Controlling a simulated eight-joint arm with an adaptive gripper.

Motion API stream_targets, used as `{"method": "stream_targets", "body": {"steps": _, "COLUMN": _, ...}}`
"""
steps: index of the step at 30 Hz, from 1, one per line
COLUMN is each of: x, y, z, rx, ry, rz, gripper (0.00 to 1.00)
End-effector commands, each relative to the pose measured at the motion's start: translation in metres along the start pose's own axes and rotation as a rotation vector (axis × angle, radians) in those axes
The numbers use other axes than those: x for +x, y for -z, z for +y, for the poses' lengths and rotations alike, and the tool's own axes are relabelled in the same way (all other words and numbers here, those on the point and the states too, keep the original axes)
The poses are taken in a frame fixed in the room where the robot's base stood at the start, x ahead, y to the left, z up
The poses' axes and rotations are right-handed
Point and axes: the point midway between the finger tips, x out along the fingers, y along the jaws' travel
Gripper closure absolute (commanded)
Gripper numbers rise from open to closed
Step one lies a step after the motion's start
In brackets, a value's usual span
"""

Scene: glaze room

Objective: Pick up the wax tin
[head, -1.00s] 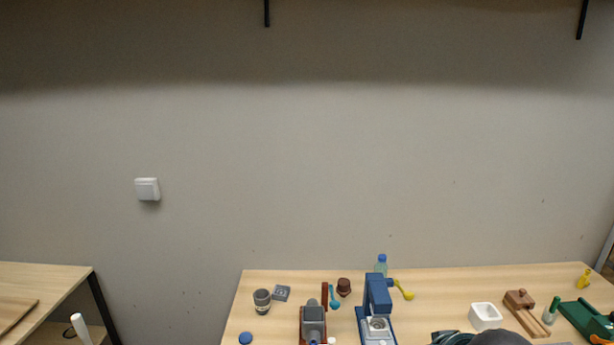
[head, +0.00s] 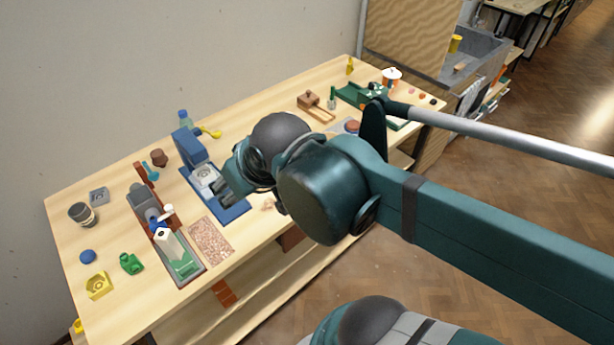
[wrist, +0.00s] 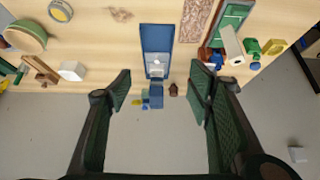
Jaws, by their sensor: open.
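A low round tin with a yellowish top and grey rim (wrist: 60,11) lies at the upper left of the wrist view. It may be the wax tin, but no label is readable; I cannot pick it out in the head view, where my arm covers part of the table. My gripper (head: 222,190) is over the table, near the blue device (head: 192,150). In the wrist view my gripper (wrist: 161,88) has its two fingers wide apart with nothing between them. The blue device also shows beyond the fingers in the wrist view (wrist: 156,40).
A speckled board (head: 211,241), a grey-and-brown device (head: 145,200), a cup (head: 82,214) and a blue disc (head: 88,257) stand left of my gripper.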

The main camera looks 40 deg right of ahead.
Motion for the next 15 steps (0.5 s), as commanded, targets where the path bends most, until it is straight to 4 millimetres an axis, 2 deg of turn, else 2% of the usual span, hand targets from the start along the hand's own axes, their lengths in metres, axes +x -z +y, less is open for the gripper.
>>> {"method": "stream_targets", "body": {"steps": 8, "x": 0.006, "y": 0.004, "z": 0.008, "rx": -0.069, "ry": -0.013, "rz": -0.019, "gripper": 0.49}}
{"method": "stream_targets", "body": {"steps": 15, "x": 0.020, "y": 0.010, "z": 0.030, "rx": -0.245, "ry": -0.036, "rz": -0.075, "gripper": 0.49}}
